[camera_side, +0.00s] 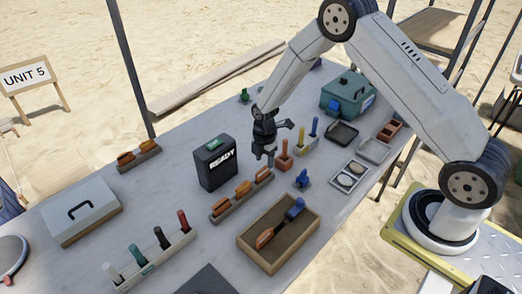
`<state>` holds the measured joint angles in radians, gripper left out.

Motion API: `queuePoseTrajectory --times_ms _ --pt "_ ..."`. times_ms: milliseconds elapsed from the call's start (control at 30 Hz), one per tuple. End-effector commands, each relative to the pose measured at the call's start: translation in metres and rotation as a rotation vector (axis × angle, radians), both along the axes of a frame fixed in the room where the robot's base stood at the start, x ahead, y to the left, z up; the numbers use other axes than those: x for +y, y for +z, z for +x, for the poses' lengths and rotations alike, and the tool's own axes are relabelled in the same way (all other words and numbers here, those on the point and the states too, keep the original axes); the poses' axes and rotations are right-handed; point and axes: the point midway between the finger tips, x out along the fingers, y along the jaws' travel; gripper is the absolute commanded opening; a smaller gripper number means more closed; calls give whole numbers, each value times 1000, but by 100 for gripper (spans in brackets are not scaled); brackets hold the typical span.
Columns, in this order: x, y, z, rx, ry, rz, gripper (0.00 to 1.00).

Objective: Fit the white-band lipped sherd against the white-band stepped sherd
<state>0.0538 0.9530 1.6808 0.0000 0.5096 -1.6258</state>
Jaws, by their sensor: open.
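Several orange-brown pieces that look like sherds stand in a long holder (226,212) at the middle of the table. More such pieces sit in a shorter holder (148,156) at the far left edge. They are too small for me to tell white bands, lips or steps, so I cannot say which two are the named sherds. My gripper (270,157) is open and points down over the table, just beyond the right end of the long holder. I see nothing held in it.
A black box reading READY (217,163) stands left of my gripper. An orange block (284,157) and a holder with blue and yellow sticks (305,143) are close on its right. A wooden tray (251,251) with a brush lies in front.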

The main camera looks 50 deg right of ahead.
Motion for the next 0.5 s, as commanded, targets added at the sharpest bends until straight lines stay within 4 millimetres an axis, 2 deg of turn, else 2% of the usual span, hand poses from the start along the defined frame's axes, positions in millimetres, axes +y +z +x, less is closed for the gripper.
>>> queuePoseTrajectory --times_ms 500 --pt "0 -16 1 -1 -1 0 56"
